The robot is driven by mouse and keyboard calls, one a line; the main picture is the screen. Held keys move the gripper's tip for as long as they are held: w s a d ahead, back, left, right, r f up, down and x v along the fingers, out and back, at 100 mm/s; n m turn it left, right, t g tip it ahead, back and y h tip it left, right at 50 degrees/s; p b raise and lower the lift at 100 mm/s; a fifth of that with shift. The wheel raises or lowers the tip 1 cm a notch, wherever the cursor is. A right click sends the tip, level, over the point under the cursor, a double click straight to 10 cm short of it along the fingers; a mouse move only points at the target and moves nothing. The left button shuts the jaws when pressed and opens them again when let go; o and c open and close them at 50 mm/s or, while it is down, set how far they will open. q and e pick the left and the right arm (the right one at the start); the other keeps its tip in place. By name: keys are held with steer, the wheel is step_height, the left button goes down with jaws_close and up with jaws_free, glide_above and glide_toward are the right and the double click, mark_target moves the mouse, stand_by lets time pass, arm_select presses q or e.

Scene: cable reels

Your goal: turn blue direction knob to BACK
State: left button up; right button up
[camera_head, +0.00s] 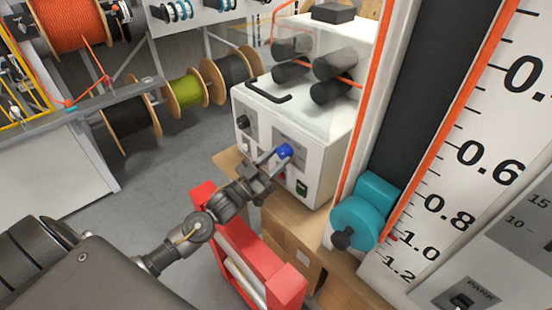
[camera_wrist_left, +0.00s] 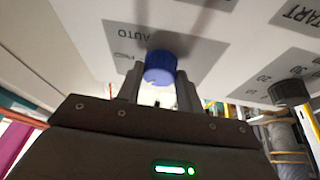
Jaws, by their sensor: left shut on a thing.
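The blue direction knob (camera_head: 284,151) sits on the front panel of a white machine (camera_head: 310,160). My left gripper (camera_head: 272,160) reaches it from the front left, with its fingers at the knob's sides. In the left wrist view the blue knob (camera_wrist_left: 160,67) is between the two fingers of the left gripper (camera_wrist_left: 160,88), which are shut on it. A grey label with AUTO is beside the knob; its other lettering is too small or hidden to read, so I cannot tell which way the knob points. My right gripper is not in view.
A red frame (camera_head: 285,285) stands below my left arm. A teal motor-like part (camera_head: 362,213) and a large scale (camera_head: 450,190) are at the right.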

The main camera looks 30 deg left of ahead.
arm_select(q)
steer(key=n+y+p, duration=0.1)
steer(key=n, duration=0.1)
steer(key=n+t+y+p, duration=0.1)
steer(key=n, duration=0.1)
steer(key=n+y+p, duration=0.1)
steer(key=n+y, duration=0.1)
steer(key=n, duration=0.1)
steer(key=shift+d+r, duration=0.25)
steer(key=shift+s+d+n+y+p, duration=0.1)
steer(key=shift+n+y+p, duration=0.7)
steer(key=shift+n, duration=0.6)
steer(key=shift+n+y+p, duration=0.7)
steer(key=shift+n+p, duration=0.05)
steer(key=shift+n, duration=0.65)
steer(key=o, duration=1)
steer(key=shift+f, duration=0.1)
